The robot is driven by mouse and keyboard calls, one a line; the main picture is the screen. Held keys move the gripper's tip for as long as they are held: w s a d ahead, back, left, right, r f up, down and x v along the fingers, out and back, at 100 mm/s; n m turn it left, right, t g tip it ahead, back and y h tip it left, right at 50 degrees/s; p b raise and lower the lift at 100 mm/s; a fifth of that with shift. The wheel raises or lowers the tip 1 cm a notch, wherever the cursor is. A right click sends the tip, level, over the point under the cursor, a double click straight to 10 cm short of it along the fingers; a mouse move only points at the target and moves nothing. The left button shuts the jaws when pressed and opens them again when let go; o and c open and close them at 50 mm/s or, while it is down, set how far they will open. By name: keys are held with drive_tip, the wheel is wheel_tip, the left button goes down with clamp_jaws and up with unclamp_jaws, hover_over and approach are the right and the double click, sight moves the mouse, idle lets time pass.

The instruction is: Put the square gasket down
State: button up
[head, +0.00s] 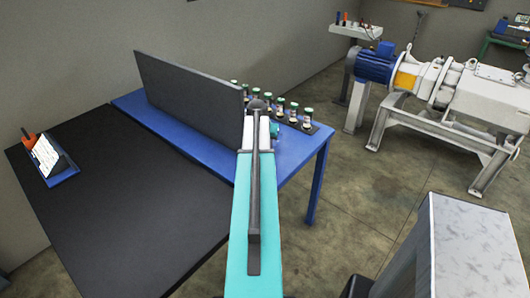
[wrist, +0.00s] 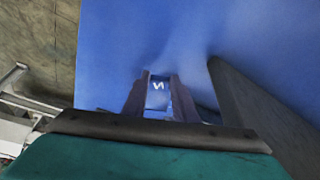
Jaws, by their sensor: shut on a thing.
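In the wrist view my gripper (wrist: 160,78) points down at the blue tabletop, with its two dark fingers close together. Between them shows a small, darker blue patch with a white mark, which seems to be the square gasket (wrist: 159,98). Its outline is hard to make out, and I cannot tell whether it touches the table. My gripper is shut on it. In the head view my teal arm covers the fingers and the gasket, over the blue table (head: 296,159).
A dark upright panel (head: 189,88) stands on the blue table, close right of my fingers in the wrist view (wrist: 255,110). Several green-topped parts (head: 294,109) stand in rows behind. A black table (head: 130,215) adjoins at left. A pump machine (head: 440,90) stands at right.

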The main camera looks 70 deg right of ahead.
drive_tip(key=shift+f, duration=0.1)
drive_tip(key=shift+f+p, duration=0.55)
drive_tip(key=shift+f, duration=1.25)
drive_tip(key=o, duration=1)
drive_tip(key=shift+r, duration=0.15)
drive_tip(key=shift+b+v, duration=1.25)
drive_tip(key=shift+v, duration=4.7)
